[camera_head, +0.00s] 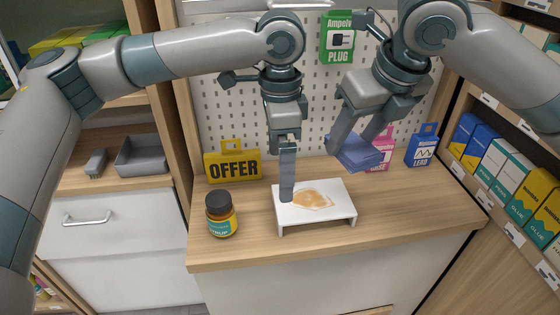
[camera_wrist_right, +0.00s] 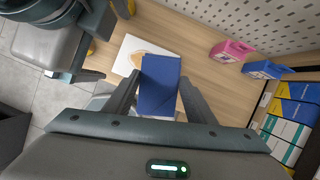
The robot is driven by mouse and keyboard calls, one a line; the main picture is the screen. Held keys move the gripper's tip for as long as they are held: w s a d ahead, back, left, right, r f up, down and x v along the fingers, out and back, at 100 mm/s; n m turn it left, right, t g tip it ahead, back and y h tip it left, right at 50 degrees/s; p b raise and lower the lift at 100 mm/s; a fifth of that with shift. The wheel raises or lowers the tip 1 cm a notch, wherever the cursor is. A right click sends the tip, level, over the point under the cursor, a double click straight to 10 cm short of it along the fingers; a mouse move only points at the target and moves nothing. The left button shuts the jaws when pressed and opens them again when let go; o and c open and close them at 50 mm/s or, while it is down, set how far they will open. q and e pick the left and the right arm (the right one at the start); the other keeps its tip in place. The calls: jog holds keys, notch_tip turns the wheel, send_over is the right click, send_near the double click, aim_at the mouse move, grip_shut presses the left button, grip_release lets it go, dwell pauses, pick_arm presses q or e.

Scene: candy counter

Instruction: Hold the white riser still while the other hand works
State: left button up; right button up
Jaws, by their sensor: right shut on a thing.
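The white riser (camera_head: 342,205) stands on the wooden counter, a low platform on short legs. A tan-orange stain (camera_head: 313,199) spreads over its top. The riser also shows in the wrist view (camera_wrist_right: 125,62), partly hidden. My left gripper (camera_head: 287,196) points straight down, its tip at the left part of the riser's top, apparently touching it. Its fingers show as one narrow block, so its opening is unclear.
A dark-lidded jar (camera_head: 221,215) stands left of the riser. A yellow OFFER sign (camera_head: 233,166) stands behind it. A pink package (camera_head: 383,150) and a blue package (camera_head: 422,149) stand at the back right. The counter's right front (camera_head: 410,210) is clear.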

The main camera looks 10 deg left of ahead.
aim_at(280, 204)
pick_arm(q)
jog(key=shift+f, duration=6)
jog(key=c, duration=0.8)
